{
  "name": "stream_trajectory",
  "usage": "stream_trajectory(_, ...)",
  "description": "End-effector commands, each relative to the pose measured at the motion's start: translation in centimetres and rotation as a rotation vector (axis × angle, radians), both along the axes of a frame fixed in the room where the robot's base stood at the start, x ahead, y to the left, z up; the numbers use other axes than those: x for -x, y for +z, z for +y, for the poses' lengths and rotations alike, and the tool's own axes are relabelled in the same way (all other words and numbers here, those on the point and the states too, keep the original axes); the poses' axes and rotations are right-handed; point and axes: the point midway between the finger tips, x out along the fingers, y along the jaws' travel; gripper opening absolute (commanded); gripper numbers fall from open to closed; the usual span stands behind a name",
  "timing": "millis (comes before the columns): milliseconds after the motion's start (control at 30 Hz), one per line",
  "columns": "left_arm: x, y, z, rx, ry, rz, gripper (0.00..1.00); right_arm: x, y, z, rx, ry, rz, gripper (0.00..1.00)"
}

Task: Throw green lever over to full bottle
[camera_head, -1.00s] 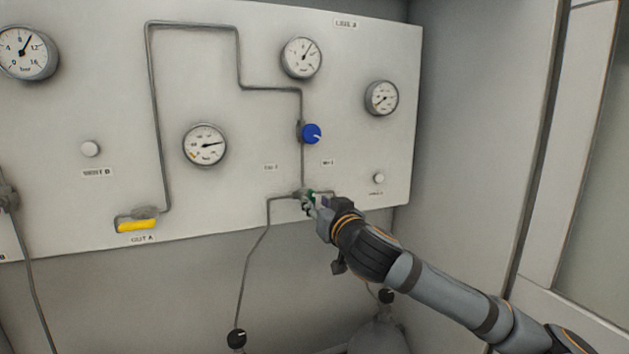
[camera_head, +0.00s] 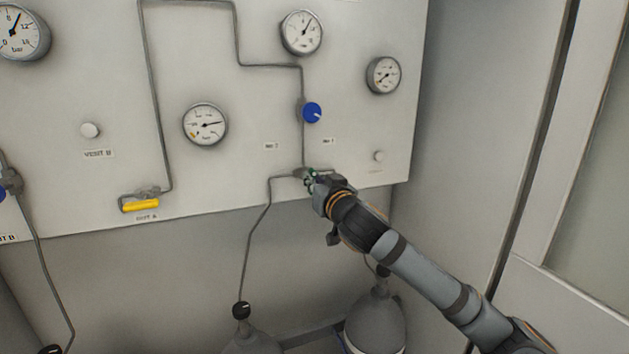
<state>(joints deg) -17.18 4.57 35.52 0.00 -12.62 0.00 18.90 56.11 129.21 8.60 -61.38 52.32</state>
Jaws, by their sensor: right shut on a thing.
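The green lever (camera_head: 310,179) sits on a small valve where the pipes meet at the lower edge of the white panel (camera_head: 230,95). It is mostly hidden by my right gripper (camera_head: 314,184), which is shut on it. Two grey bottles stand below the panel, a left one (camera_head: 252,343) and a right one (camera_head: 377,322). Which of them is full cannot be told from this view. My left gripper is not in view.
A blue knob (camera_head: 312,113) sits above the valve. A yellow lever (camera_head: 141,205) is at the lower left. Round gauges (camera_head: 205,125) are spread over the panel. A thin pipe (camera_head: 247,250) runs down to the left bottle. A grey wall closes the right side.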

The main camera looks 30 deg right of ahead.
Motion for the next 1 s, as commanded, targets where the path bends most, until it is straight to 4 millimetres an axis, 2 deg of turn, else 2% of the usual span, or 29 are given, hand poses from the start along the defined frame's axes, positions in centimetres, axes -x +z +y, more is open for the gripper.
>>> stream_trajectory(267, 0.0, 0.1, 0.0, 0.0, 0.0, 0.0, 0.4, 0.0, 0.1, 0.0, 0.018, 0.0, 0.004, 0.0)
stream_trajectory(467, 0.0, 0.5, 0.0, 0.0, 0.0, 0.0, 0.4, 0.0, 0.1, 0.1, 0.095, 0.001, 0.023, 0.0)
stream_trajectory(1000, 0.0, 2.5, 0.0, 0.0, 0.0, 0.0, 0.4, -0.1, 0.1, 0.6, 0.539, 0.001, 0.131, 0.0)
